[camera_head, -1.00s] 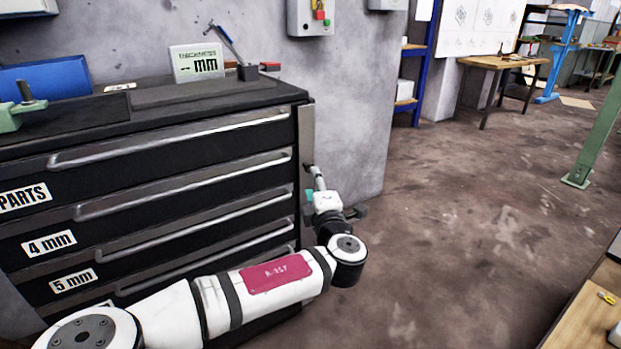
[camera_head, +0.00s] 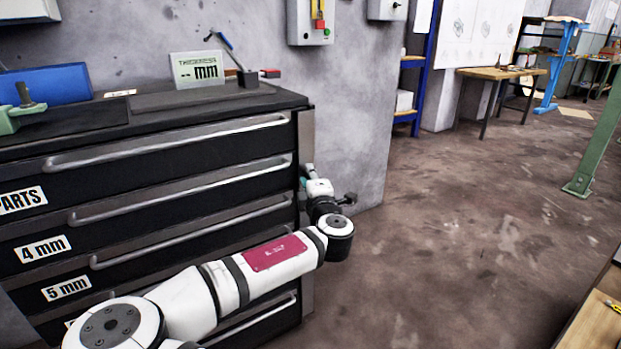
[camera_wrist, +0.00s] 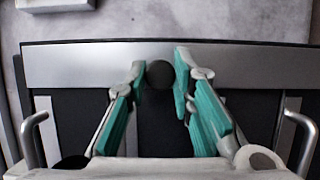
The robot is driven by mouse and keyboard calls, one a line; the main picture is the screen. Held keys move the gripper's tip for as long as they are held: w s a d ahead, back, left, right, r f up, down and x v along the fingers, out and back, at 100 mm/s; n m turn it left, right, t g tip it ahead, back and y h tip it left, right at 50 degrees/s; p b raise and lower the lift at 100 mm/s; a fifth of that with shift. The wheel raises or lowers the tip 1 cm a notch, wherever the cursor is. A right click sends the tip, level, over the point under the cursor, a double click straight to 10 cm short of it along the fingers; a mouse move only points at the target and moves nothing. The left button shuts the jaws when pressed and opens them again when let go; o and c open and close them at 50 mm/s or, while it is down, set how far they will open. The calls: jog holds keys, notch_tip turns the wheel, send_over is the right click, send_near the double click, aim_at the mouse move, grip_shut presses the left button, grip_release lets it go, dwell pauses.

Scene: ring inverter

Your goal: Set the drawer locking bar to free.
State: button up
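The drawer locking bar (camera_head: 306,136) is a grey upright strip at the right front edge of the black drawer cabinet (camera_head: 150,147). In the wrist view the bar (camera_wrist: 90,65) crosses the top of the picture. A dark round knob (camera_wrist: 160,75) shows against it. My gripper (camera_wrist: 160,68) has its teal fingers on either side of the knob, with the right finger very close to it; I cannot tell whether they touch. The fingers look open. In the head view my gripper (camera_head: 304,183) is at the bar's side, its fingertips partly hidden by my wrist.
Drawer handles (camera_head: 180,190) stick out along the cabinet front, left of my gripper. A thickness display (camera_head: 197,70) and a blue box (camera_head: 45,82) stand on top. The floor to the right is clear, with a wooden bench (camera_head: 595,325) at the lower right.

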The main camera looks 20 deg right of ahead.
jog(key=shift+d+n+y, duration=0.15)
jog(key=shift+n+y, duration=0.15)
jog(key=shift+y, duration=0.2)
grip_shut()
jog(key=w+d+n+g+y+p, duration=0.1)
jog(key=d+n+g+y+p, duration=0.2)
jog(key=n+g+y, duration=0.5)
jog(key=w+d+n+g+y+p, duration=0.2)
jog(key=d+n+g+y+p, duration=0.1)
jog(key=n+g+y, duration=0.5)
jog(key=n+y, duration=0.1)
jog(key=y, duration=0.1)
jog(key=shift+d+y, duration=0.3)
jog(key=shift+n+g, duration=0.3)
jog(key=shift+g, duration=0.1)
jog(key=shift+w, duration=0.1)
jog(key=o, duration=1)
grip_release()
